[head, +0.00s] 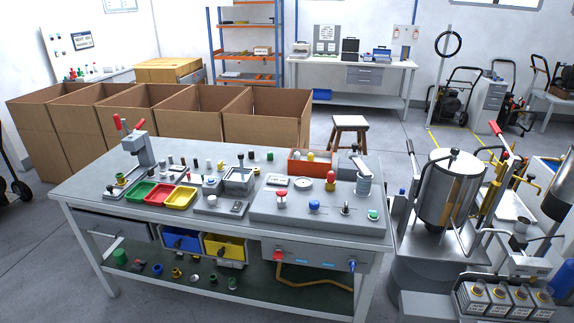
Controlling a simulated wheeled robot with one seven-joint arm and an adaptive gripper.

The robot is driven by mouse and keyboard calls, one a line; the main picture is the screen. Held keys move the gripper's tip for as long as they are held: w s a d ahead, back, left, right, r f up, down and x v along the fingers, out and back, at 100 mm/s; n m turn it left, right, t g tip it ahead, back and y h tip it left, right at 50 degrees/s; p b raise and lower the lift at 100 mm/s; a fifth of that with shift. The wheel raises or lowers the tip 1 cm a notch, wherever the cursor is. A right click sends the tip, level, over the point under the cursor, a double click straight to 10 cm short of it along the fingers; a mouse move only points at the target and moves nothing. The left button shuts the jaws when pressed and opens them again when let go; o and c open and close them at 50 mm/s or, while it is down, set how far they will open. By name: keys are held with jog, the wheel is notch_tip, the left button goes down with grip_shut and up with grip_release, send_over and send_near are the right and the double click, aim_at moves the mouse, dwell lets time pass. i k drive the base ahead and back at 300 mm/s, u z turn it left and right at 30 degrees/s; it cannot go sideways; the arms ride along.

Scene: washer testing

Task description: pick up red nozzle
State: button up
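In the head view, several small red parts are on the grey workbench (110,181), and I cannot tell for sure which is the red nozzle. A red-topped part (281,196) stands upright on the grey test panel (262,218) at the front right of the bench. Another small red part (331,177) stands farther back on that panel, in front of the orange-red bin (299,167). My gripper is not in view, so I cannot place it relative to these parts.
Green (140,190), red (160,193) and yellow (181,198) trays lie on the bench. Several small fittings crowd the bench top. A press with red levers (143,150) stands at the back left. A metal tank (449,190) stands right of the bench. Cardboard boxes (265,115) line the back.

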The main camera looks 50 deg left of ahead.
aim_at(331, 175)
jog(key=u, duration=0.85)
jog(key=i, duration=0.75)
jog(key=u, duration=0.9)
